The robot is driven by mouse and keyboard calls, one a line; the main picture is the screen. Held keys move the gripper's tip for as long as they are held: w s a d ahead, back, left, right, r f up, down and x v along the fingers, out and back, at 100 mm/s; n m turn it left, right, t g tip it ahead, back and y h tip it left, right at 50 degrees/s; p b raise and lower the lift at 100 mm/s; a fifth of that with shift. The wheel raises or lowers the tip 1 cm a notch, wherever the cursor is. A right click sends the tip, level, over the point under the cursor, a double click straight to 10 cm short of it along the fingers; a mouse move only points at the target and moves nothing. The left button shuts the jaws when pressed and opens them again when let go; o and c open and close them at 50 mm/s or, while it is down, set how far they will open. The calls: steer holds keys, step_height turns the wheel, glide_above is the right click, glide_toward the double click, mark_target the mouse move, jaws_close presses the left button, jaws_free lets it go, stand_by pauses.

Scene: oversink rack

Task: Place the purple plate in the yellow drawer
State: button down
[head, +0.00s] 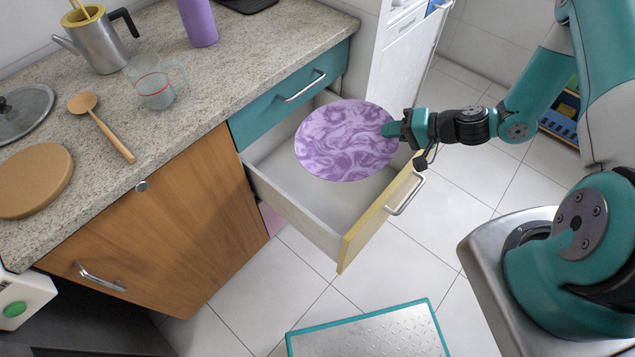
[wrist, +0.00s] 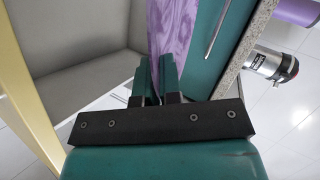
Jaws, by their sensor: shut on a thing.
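The purple plate (head: 345,142) is round with a marbled pattern. In the head view it is over the open yellow drawer. My gripper (head: 393,129) is shut on the plate's right edge. In the wrist view the plate (wrist: 172,40) runs up from between the fingertips of my gripper (wrist: 155,75), seen almost edge-on. The yellow drawer (head: 372,219) is pulled out, with a yellow front, a metal handle and grey inner walls. The visible part of its floor is empty; the plate hides the rest. I cannot tell whether the plate touches the drawer.
A teal drawer (head: 288,93) above the open one is shut. The counter (head: 200,100) holds a metal pot (head: 93,42), a glass jug (head: 155,88), a wooden spoon (head: 100,125) and a purple cylinder (head: 198,22). A teal-edged metal platform (head: 370,335) lies on the floor in front.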

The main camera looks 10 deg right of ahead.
steer(key=w+a+f+n+g+h+b, duration=0.1)
steer(key=w+a+f+h+b, duration=0.2)
steer(key=w+a+f+b, duration=0.9)
steer(key=s+d+f+b, duration=0.2)
steer(key=d+f+b, duration=0.2)
steer(key=f, duration=0.3)
steer(key=shift+d+f, duration=0.25)
steer(key=shift+d, duration=0.1)
steer(key=shift+f+b, duration=0.6)
steer(key=c, duration=1.3)
jaws_free()
